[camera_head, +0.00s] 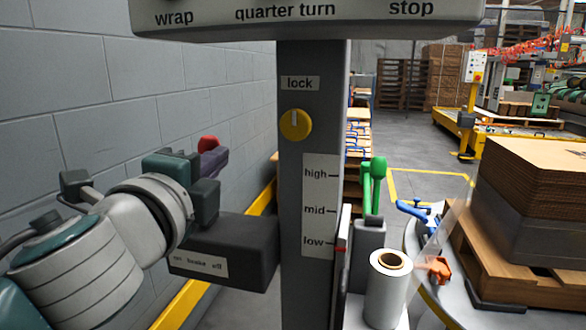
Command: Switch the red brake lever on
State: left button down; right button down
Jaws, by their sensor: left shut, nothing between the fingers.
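The black brake box (245,262) sticks out to the left of the grey column. Its front label reads "on brake off" (199,264). A red knob (208,143), likely the top of the brake lever, shows just above my gripper; the rest of the lever is hidden behind the gripper. My left gripper (210,180) is shut and empty above the box, in front of or beside the lever. I cannot tell whether it touches the lever, or at which end the lever stands. My right gripper is not in view.
The grey column (305,130) carries a yellow lock knob (295,125) and a high-mid-low scale (319,205). A block wall (110,90) is close on the left. A film roll (386,295), green handle (373,180) and cardboard stack (535,175) stand to the right.

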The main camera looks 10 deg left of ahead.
pick_arm(q)
jog(key=a+n+p, duration=0.2)
jog(key=a+n, duration=0.4)
jog(key=shift+r+g+p, duration=0.3)
jog(key=shift+p, duration=0.05)
jog(key=shift+w+a, duration=0.1)
jog(key=shift+a, duration=0.05)
dwell(0.4)
